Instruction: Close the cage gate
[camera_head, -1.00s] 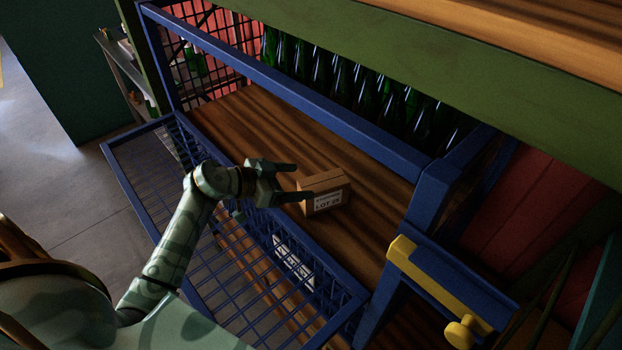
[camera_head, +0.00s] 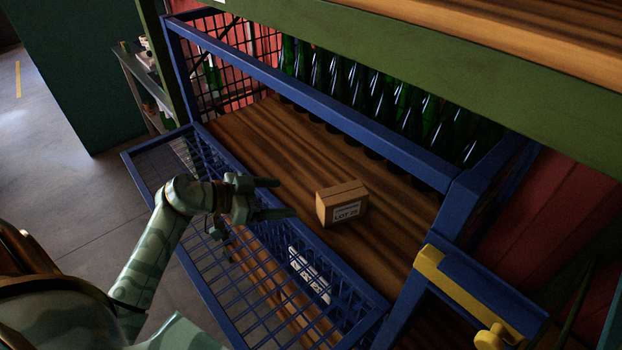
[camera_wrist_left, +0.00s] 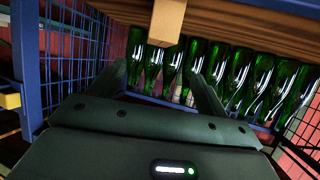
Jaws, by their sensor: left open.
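The cage gate (camera_head: 332,271) is a blue mesh panel, swung out and lying low along the front of the blue-framed cage (camera_head: 310,97). My left gripper (camera_head: 286,197) is open and empty above the gate, its fingers pointing right towards the cage opening. A small cardboard box (camera_head: 342,204) with a white label sits on the wooden cage floor, a short gap beyond the fingertips. In the left wrist view the open fingers (camera_wrist_left: 163,78) have nothing between them, and a pale brown block, probably this box, shows at the top edge. My right gripper is out of view.
Several green bottles (camera_head: 360,95) stand in a row at the back of the cage; they also fill the left wrist view (camera_wrist_left: 250,80). A yellow latch bar (camera_head: 462,287) is on the cage's right front post. Open floor (camera_head: 60,185) lies to the left.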

